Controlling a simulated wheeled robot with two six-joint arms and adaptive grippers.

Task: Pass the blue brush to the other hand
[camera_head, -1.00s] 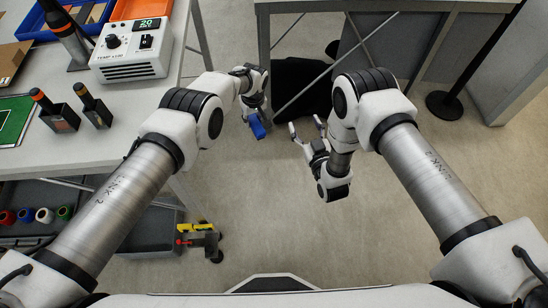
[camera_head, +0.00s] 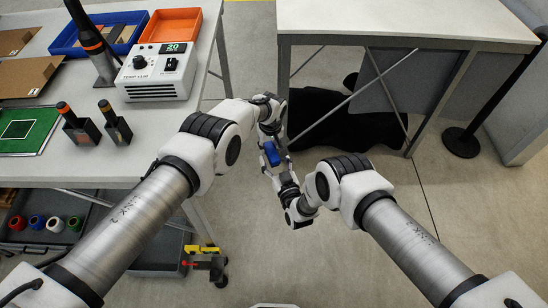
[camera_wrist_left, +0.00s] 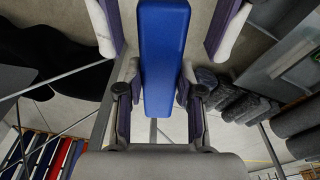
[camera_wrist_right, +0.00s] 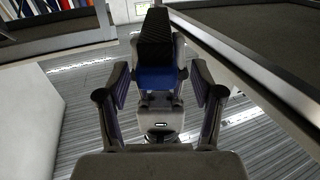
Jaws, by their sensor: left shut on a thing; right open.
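The blue brush (camera_head: 271,153) is held in the air between my two arms. My left gripper (camera_head: 269,141) is shut on it from above in the head view. In the left wrist view the brush (camera_wrist_left: 164,55) runs up between the left fingers. My right gripper (camera_head: 276,168) is open just below the brush. Its white-tipped fingers stand on both sides of the brush's far end, with gaps, in the left wrist view. In the right wrist view the brush's blue part (camera_wrist_right: 157,77) and a black ribbed part (camera_wrist_right: 156,38) show between the right fingers.
A workbench on the left holds a white temperature unit (camera_head: 159,72), a blue tray (camera_head: 69,46), an orange tray (camera_head: 171,26) and a green board (camera_head: 22,128). A second table (camera_head: 400,22) stands at the back right. Open floor (camera_head: 350,255) lies below the grippers.

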